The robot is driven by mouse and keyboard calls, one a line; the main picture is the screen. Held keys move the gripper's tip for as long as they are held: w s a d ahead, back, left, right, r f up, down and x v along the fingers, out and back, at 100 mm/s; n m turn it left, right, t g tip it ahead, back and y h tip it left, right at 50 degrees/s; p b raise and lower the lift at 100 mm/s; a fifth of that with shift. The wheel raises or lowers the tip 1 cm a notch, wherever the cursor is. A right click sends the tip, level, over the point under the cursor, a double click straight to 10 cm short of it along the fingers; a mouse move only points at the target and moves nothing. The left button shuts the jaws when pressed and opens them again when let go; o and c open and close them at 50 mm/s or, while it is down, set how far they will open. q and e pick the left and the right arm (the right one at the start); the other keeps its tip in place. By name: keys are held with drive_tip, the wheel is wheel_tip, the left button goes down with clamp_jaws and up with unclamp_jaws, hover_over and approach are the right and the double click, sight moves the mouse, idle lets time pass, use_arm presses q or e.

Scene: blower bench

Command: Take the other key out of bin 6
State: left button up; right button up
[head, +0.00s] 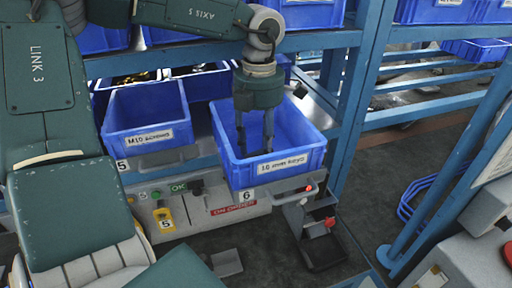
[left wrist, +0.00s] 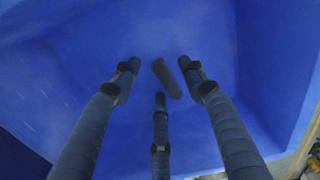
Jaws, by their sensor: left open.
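Bin 6 (head: 304,162) is a blue open-topped bin with a white label on its front, above a plate marked 6. My left gripper (head: 255,150) reaches down into it from above, with its fingers inside. In the left wrist view the three fingers (left wrist: 160,82) are spread open. A dark, short bar-shaped key (left wrist: 167,79) lies on the blue bin floor between the fingertips, tilted in the picture. The fingers look apart from it. The head view does not show the key. My right gripper is not in view.
A blue bin labelled M10 screws (head: 150,112) stands left of bin 6, above a plate marked 5. More blue bins (head: 315,12) sit on the shelf behind. Blue rack posts (head: 362,75) rise at the right. A black tray-like bracket (head: 322,240) sticks out below bin 6.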

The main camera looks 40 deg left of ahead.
use_arm(q)
clamp_jaws()
drive_tip(key=shift+r, duration=0.15)
